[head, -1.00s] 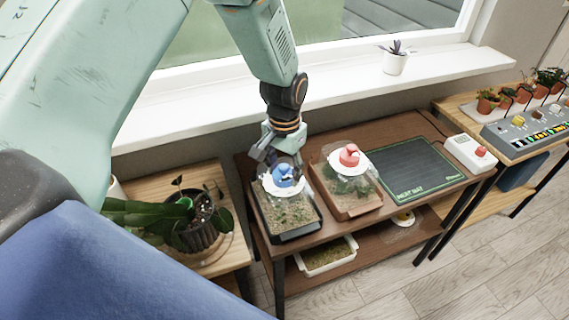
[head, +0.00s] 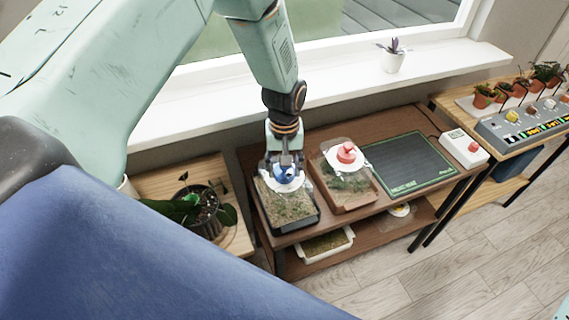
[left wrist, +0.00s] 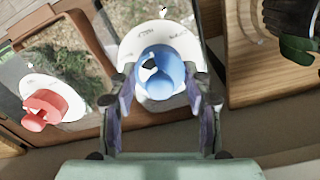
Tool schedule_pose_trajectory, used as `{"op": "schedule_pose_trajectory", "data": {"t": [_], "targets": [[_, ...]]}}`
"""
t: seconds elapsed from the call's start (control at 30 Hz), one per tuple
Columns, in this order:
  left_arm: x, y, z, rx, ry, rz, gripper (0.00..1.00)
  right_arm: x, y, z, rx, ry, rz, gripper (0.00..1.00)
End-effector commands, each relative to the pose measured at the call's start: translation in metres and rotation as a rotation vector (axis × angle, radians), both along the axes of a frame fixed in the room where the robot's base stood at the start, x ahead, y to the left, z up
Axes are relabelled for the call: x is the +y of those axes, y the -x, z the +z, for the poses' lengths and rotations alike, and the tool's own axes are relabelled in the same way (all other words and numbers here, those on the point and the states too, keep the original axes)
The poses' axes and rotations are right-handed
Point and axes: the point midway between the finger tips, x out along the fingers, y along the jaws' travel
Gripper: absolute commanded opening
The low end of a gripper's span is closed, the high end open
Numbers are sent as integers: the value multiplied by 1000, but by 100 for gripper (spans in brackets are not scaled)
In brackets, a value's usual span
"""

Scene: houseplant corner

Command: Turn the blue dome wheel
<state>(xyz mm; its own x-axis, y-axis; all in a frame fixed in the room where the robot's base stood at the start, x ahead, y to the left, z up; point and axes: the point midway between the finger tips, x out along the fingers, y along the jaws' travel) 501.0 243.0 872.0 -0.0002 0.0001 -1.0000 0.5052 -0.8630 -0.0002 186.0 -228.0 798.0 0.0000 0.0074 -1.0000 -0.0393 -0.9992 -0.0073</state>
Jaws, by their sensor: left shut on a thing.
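The blue dome wheel (head: 284,172) sits on a white disc on the clear lid of the left seed tray (head: 287,215). In the left wrist view the blue wheel (left wrist: 162,76) lies between the two fingers, with white disc showing around it. My left gripper (head: 285,164) reaches down from above and is shut on the blue wheel; its fingers (left wrist: 160,105) stand on either side of it. The fingers hide part of the wheel in the head view.
A second tray with a red wheel (head: 346,153) stands close to the right. A dark heat mat (head: 408,165) and a white control box (head: 465,148) lie further right. A potted plant (head: 203,210) stands on the left table. The windowsill (head: 330,95) runs behind.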

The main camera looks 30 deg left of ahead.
Motion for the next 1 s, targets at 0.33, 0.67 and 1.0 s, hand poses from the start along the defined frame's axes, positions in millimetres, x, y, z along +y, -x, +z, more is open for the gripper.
{"op": "schedule_pose_trajectory", "data": {"t": [0.33,0.67,1.0], "targets": [[0,0,0,0,0,20,18,0,0,1,0,0,0,40],[0,0,0,0,0,19,61,0,0,1,0,0,0,40],[0,0,0,0,0,19,73,0,0,1,0,0,0,40]]}}
